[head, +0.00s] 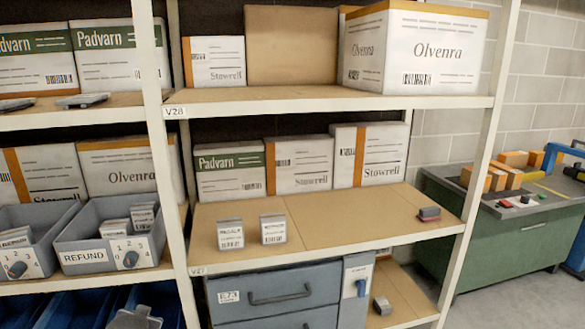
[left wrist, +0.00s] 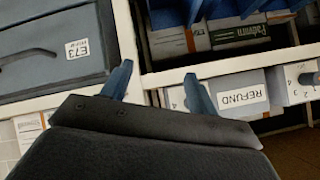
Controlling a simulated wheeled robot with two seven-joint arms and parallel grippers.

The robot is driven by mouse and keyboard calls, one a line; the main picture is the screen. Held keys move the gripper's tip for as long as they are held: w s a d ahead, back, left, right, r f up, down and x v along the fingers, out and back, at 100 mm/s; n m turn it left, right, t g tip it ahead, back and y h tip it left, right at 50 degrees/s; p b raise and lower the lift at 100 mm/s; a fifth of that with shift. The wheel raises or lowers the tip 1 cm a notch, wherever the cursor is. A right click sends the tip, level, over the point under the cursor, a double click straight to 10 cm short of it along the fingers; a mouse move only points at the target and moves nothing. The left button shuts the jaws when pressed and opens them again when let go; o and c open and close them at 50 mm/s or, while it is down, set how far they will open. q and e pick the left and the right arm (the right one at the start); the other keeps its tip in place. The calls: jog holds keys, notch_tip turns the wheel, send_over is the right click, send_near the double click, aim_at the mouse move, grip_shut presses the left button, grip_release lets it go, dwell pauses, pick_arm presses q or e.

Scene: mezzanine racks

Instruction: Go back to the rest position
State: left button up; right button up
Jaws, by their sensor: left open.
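My left gripper (left wrist: 158,90) shows in the left wrist view with its two blue fingers spread apart and nothing between them. Beyond the fingers are the rack's pale shelf edge, a grey-blue drawer (left wrist: 55,50) labelled E73, and a REFUND bin (left wrist: 240,95) that appears upside down. I cannot tell whether the fingers touch any of these. In the head view no gripper is clearly visible. My right gripper is in neither view.
In the head view, the rack holds cartons on its shelves. Two small labelled boxes (head: 231,234) (head: 273,229) and a dark red-and-grey item (head: 429,214) lie on the middle shelf (head: 330,222). The grey REFUND bin (head: 85,257) is at left. A green bench (head: 500,245) stands right.

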pick_arm(q)
jog(key=s+d+f+g+h+p, duration=0.1)
jog(key=s+d+f+g, duration=0.1)
jog(key=s+d, duration=0.7)
jog(key=s+d+f+g+h+p, duration=0.1)
jog(key=s+d+f+g+h, duration=0.1)
jog(key=s+d+f, duration=0.3)
jog(key=s+d+f+m+g+h+p, duration=0.1)
jog(key=s+d+f+g+h+p, duration=0.1)
jog(key=s+d, duration=1.1)
jog(key=s+f+g, duration=0.1)
jog(key=s, duration=1)
jog(key=shift+s+d+f+g, duration=0.2)
jog(key=shift+s+f+g, duration=0.1)
jog(key=shift+f, duration=0.1)
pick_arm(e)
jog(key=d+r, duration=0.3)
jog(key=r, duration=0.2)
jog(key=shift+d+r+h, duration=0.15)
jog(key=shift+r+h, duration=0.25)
